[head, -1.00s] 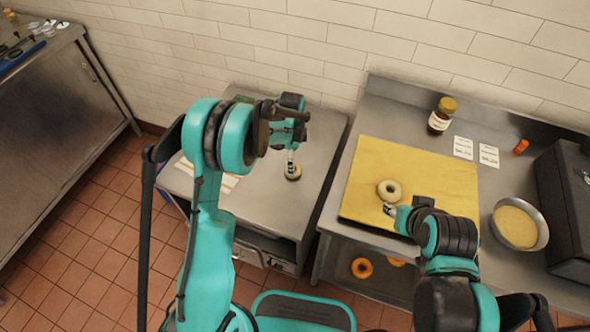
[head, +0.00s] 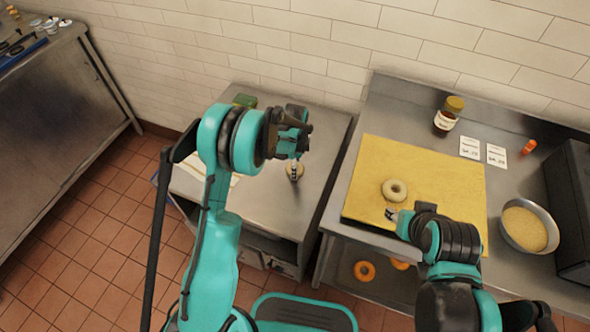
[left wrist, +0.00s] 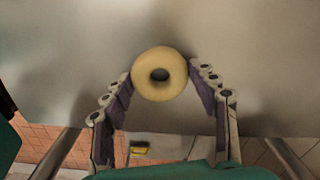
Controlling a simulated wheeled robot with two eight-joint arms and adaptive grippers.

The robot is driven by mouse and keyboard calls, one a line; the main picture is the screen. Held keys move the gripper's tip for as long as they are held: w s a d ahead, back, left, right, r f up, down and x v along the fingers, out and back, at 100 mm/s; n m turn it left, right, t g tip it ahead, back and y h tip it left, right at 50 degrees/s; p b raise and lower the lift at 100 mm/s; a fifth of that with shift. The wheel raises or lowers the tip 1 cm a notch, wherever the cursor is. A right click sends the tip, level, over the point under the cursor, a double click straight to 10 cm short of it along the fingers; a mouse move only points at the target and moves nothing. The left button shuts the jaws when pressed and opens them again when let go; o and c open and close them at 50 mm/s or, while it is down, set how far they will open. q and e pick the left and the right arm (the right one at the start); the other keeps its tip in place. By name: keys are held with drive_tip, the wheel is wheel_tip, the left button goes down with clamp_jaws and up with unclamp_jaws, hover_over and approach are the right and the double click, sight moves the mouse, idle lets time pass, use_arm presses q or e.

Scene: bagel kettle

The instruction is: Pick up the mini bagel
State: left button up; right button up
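The mini bagel (head: 295,171) is a pale ring on the left steel table, below my left gripper (head: 294,164). In the left wrist view the mini bagel (left wrist: 160,74) is between the tips of my left gripper (left wrist: 161,78), its hole facing the camera. The two fingers are spread apart, one tip on each side of the bagel and very close to it; I cannot tell whether they touch it. My right gripper (head: 391,214) is over the front of the yellow board, just in front of another bagel (head: 394,190); its finger opening is too small to read.
The yellow board (head: 440,180) lies on the right steel counter, with a jar (head: 446,118), white cards (head: 470,148) and a pan (head: 530,227) around it. A gap separates the two tables. A green item (head: 245,100) is at the left table's back.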

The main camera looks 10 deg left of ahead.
use_arm(q)
drive_tip(key=shift+r, duration=0.1)
wheel_tip(320, 180, up, 10)
drive_tip(key=p, duration=0.3)
idle(0.4)
